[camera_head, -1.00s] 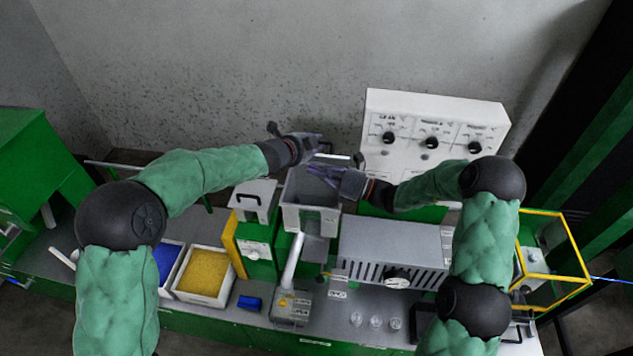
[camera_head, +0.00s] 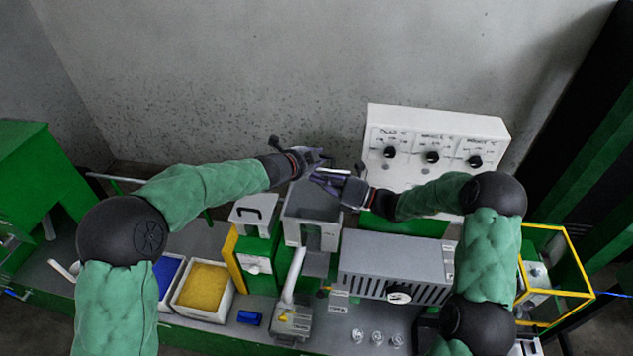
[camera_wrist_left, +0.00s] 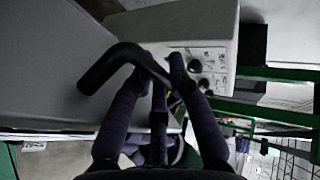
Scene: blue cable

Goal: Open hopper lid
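The hopper (camera_head: 330,236) is a grey box in the middle of the bench, its top open to my view. Above its far edge a thin pale strip (camera_head: 340,170), apparently the raised lid seen edge-on, shows between my grippers. My left gripper (camera_head: 320,158) is at the strip's left end. In the left wrist view, a bent black handle (camera_wrist_left: 120,53) crosses the close-set fingertips of that gripper (camera_wrist_left: 162,62), beside a large grey panel (camera_wrist_left: 50,60). Whether they grip it is unclear. My right gripper (camera_head: 318,180) is just below, over the hopper's back; its finger gap is hidden.
A white control panel (camera_head: 435,122) with black knobs stands behind on the right. A grey slotted box (camera_head: 397,255) is right of the hopper. A pale lid with a black handle (camera_head: 254,215) is left. Bins of yellow (camera_head: 205,287) and blue grains stand front left.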

